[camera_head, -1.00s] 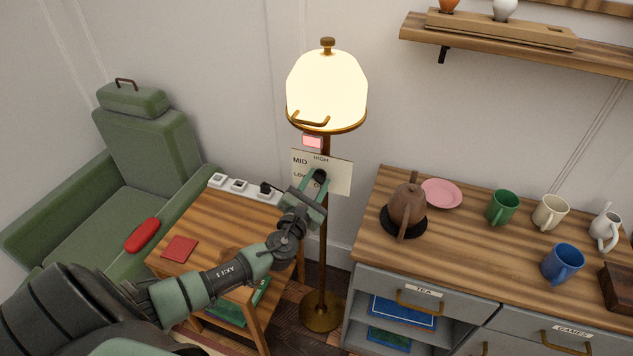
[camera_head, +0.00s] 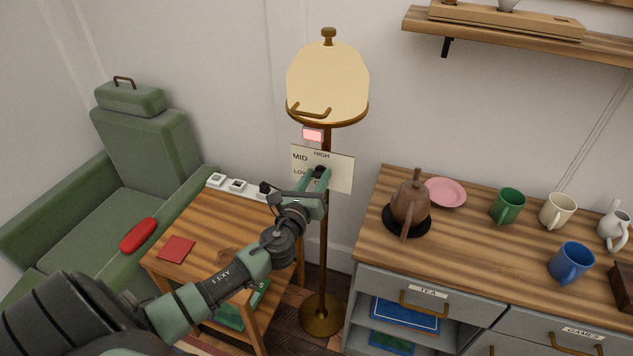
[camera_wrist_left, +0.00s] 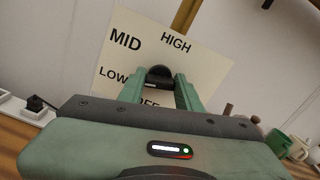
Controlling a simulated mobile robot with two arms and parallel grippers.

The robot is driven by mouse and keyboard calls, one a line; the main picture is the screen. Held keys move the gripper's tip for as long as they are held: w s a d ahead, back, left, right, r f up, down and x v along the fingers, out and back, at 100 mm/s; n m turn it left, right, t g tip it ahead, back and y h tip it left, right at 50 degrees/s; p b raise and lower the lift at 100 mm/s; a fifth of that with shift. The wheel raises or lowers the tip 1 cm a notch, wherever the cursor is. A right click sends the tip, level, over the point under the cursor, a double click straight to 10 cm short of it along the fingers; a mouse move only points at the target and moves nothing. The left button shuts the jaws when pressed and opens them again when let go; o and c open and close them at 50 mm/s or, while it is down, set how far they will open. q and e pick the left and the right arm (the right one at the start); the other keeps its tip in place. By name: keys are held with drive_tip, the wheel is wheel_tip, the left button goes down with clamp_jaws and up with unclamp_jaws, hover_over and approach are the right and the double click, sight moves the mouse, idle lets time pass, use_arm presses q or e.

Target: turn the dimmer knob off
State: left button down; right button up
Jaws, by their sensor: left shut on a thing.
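The plate fills the middle of the left wrist view (camera_wrist_left: 205,62). The dark dimmer knob (camera_wrist_left: 160,74) sits at the plate's centre, between my left gripper's fingers. My left gripper (camera_head: 317,178) is shut on the knob; the wrist view shows a green finger on each side of it. Where the knob's pointer aims is hard to tell. My right gripper is not in view.
A small wooden side table (camera_head: 215,226) with a power strip (camera_head: 237,186) stands left of the lamp, under my left arm. A green armchair (camera_head: 150,150) is further left. A sideboard (camera_head: 470,250) with a teapot (camera_head: 411,203) and mugs stands right.

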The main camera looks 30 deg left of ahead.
use_arm(q)
drive_tip(key=n+b, duration=0.1)
drive_tip(key=n, duration=0.2)
drive_tip(key=shift+f+n, duration=0.1)
drive_tip(key=shift+n, duration=0.3)
drive_tip(key=n+b, duration=0.1)
drive_tip(key=n, duration=0.2)
drive_tip(key=shift+n, duration=0.3)
drive_tip(key=n, duration=0.3)
drive_tip(key=shift+a+n, duration=0.1)
drive_tip(key=shift+n, duration=2.1)
drive_tip(key=c, duration=1)
unclamp_jaws()
drive_tip(key=shift+o, duration=0.2)
